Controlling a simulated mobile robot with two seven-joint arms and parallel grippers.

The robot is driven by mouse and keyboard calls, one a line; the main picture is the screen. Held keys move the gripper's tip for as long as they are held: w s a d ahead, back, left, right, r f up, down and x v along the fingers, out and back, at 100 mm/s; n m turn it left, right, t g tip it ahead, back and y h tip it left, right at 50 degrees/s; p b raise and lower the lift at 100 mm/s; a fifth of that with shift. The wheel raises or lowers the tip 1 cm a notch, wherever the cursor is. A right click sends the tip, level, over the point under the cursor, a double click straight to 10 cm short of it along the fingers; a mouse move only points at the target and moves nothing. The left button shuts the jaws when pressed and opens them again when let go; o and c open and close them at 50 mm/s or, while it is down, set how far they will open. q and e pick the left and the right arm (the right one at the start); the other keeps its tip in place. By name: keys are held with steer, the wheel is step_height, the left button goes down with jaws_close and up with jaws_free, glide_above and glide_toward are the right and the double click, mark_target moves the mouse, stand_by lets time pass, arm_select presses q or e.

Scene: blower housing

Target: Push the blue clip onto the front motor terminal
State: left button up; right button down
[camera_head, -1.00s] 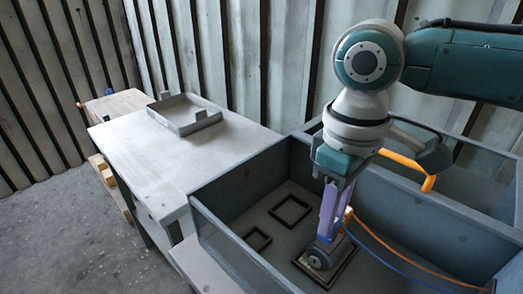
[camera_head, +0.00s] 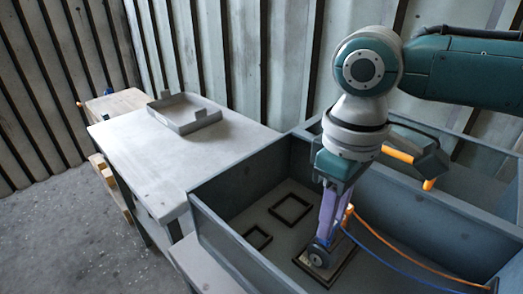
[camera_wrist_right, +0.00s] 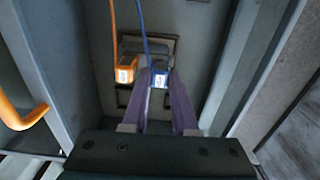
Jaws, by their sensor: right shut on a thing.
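My right gripper (camera_head: 322,236) reaches down into the grey bin with its purple fingers, which are shut on the blue clip (camera_wrist_right: 160,78). The clip sits between the fingertips in the right wrist view, with a blue cable running from it. A grey round part (camera_head: 318,256), seemingly the motor, shows right at the fingertips over a dark square frame (camera_head: 345,272). Whether the clip touches a terminal is hidden in the head view. An orange clip (camera_wrist_right: 126,70) on an orange cable is just left of the fingers in the right wrist view. My left gripper is out of view.
The bin's high walls (camera_head: 240,250) surround the gripper. Two empty square frames (camera_head: 291,209) (camera_head: 258,238) lie on its floor. Orange and blue cables (camera_head: 405,262) run to the bin's right side. A table (camera_head: 150,150) with a shallow tray (camera_head: 186,127) stands at left.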

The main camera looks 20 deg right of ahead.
steer(key=shift+f, duration=0.25)
steer(key=c, duration=0.6)
jaws_free()
steer(key=shift+r, duration=0.1)
step_height(320, 180, up, 10)
steer(key=shift+f+p, duration=0.1)
steer(key=shift+p, duration=0.3)
steer(key=shift+s, duration=0.1)
